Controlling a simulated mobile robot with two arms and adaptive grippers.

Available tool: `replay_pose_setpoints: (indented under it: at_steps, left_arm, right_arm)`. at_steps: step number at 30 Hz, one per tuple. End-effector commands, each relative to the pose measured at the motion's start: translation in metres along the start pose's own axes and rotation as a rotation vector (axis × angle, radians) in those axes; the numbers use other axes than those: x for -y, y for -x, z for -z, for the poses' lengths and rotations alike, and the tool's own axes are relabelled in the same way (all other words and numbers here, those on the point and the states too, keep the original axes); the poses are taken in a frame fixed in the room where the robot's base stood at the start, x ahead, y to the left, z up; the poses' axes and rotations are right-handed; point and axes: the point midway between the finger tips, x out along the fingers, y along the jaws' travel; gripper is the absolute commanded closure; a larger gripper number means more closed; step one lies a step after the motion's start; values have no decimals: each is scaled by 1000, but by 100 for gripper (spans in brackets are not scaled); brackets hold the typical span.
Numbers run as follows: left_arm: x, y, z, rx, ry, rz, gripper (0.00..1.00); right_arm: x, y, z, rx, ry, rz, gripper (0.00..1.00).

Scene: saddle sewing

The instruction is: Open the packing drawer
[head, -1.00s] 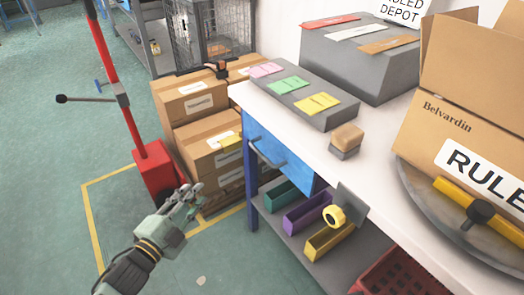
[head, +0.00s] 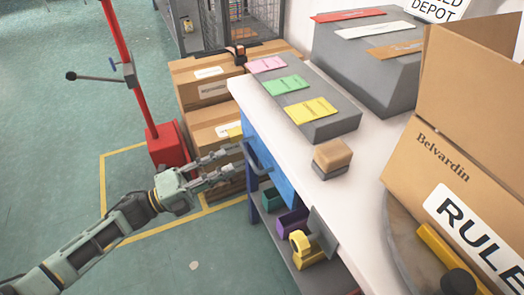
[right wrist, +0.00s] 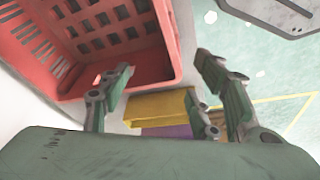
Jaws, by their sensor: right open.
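The packing drawer (head: 276,176) is the blue front under the white worktop in the head view, and it looks shut. Its dark bar handle (head: 257,160) sticks out on the left side. My left gripper (head: 238,159) points right at the handle, fingers apart, with its tips at or very near the bar. I cannot tell whether they touch it or straddle it. My right gripper (right wrist: 165,80) is open and empty in the right wrist view, near a red crate (right wrist: 150,62) and a yellow bin (right wrist: 158,105).
Cardboard boxes (head: 195,97) and a red post base (head: 168,146) stand behind my left gripper. Purple (head: 291,222) and yellow bins sit on the shelf below the drawer. A brush-like block (head: 332,156) and a large carton (head: 440,165) are on the worktop. The floor in front is clear.

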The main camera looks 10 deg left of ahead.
Motion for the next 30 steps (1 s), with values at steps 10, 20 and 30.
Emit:
replay_pose_setpoints:
  at_steps: [10, 20, 30]
  left_arm:
    - [2, -49, 0, -2, -1, 5, 72]
    - [1, -77, 0, 0, 1, 2, 72]
    - [0, -77, 0, 0, 1, 1, 83]
  right_arm:
    - [0, 1, 0, -1, 0, 0, 43]
    - [0, 2, 0, -1, -1, 0, 43]
    - [0, 2, 0, -1, -1, -1, 43]
